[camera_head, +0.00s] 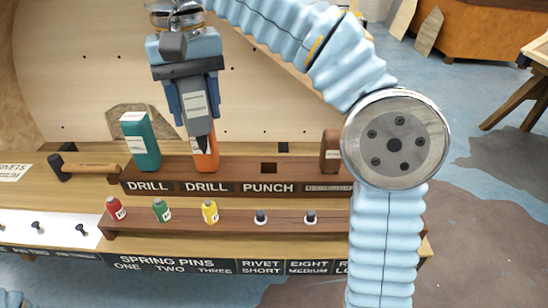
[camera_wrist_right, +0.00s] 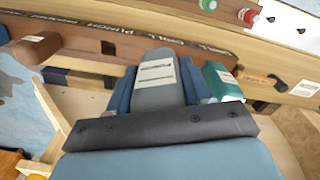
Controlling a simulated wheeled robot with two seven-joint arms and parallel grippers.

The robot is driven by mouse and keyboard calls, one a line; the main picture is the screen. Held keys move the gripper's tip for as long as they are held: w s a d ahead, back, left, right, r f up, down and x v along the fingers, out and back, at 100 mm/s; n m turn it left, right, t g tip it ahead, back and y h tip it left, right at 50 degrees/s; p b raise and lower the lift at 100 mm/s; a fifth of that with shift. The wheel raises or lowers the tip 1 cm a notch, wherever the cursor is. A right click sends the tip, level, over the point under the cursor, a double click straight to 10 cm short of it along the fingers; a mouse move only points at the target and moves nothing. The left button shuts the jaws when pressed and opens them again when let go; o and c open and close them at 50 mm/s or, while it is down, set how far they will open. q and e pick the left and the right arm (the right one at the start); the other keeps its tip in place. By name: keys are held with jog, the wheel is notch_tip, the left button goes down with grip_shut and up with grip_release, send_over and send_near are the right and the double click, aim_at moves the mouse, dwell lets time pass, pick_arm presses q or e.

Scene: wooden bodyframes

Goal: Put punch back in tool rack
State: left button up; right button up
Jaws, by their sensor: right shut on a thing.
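My right gripper (camera_head: 196,106) is shut on the punch (camera_head: 200,124), a grey tool with a white label and a dark pointed tip. The punch hangs almost upright, tip down. In the head view its tip overlaps the orange drill. The wrist view also shows the punch (camera_wrist_right: 155,72) between the blue fingers. The tool rack (camera_head: 230,172) is a brown wooden rail. Its square slot (camera_head: 268,168) above the PUNCH label is empty and lies to the right of the punch's tip. My left gripper cannot be made out.
A teal drill (camera_head: 140,138) and an orange drill (camera_head: 206,158) stand in the rack left of the slot. A brown tool (camera_head: 330,150) stands at its right. Several small bottles and pegs line the lower rail (camera_head: 180,229). A hammer (camera_head: 85,168) lies at left.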

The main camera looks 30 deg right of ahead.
jog(key=d+f+b, duration=0.6)
jog(key=d+f, duration=0.6)
jog(key=shift+s+f, duration=0.15)
jog(key=shift+s, duration=0.25)
jog(key=shift+d+f, duration=0.1)
jog(key=shift+f+b, duration=0.25)
jog(key=shift+b, duration=0.05)
jog(key=o, duration=1.3)
jog(key=shift+c, duration=0.2)
